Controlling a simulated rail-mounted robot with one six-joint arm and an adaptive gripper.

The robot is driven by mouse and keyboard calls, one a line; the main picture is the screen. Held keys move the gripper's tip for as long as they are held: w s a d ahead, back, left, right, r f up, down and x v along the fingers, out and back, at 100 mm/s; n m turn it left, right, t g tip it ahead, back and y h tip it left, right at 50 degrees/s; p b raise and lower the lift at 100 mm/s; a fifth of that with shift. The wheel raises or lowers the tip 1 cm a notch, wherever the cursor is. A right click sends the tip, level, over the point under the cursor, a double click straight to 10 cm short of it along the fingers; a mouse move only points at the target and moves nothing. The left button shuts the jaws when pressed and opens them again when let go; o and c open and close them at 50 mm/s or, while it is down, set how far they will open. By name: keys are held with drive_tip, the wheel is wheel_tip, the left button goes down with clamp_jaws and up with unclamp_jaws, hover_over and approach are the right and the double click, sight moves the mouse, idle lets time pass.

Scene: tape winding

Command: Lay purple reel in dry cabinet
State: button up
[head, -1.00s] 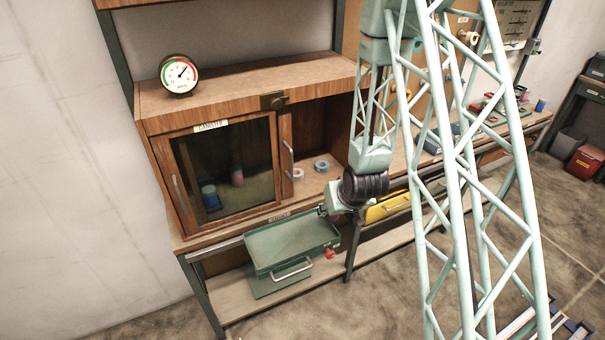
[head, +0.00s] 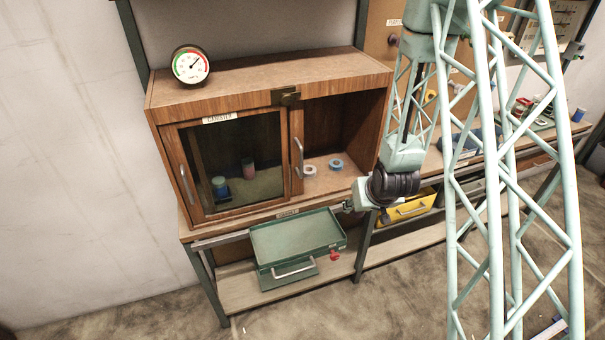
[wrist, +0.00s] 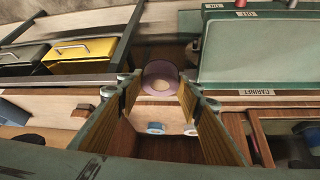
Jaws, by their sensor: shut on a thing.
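In the wrist view, the purple reel (wrist: 160,78) sits between the two fingertips of my gripper (wrist: 162,92), which is shut on it. In the head view, my gripper (head: 347,206) is in front of the cabinet's lower right edge, above the right end of the green drawer; I cannot make out the reel there. The wooden dry cabinet (head: 340,86) has its right bay open and a glass door (head: 237,160) across its left bay. A blue tape roll (head: 336,165) and a white roll (head: 310,170) lie on the open bay's floor.
A green pulled-out drawer (head: 295,238) juts out below the cabinet. A yellow bin (head: 412,207) is on the lower right. A dial gauge (head: 190,65) stands on the cabinet top.

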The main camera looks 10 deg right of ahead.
wheel_tip(320, 180, up, 10)
drive_tip(key=f+n+p, duration=0.1)
drive_tip(key=p, duration=0.1)
hover_over(325, 174)
drive_tip(key=s, duration=0.2)
drive_tip(key=shift+s+d+r+y, duration=0.2)
drive_tip(key=shift+r+y, duration=0.05)
drive_tip(key=shift+y, duration=0.05)
drive_tip(key=shift+f+b, duration=1.35)
drive_tip(key=shift+f, duration=1.8)
drive_tip(key=shift+f+b, duration=0.4)
drive_tip(key=shift+f, duration=1.45)
drive_tip(key=shift+f, duration=0.15)
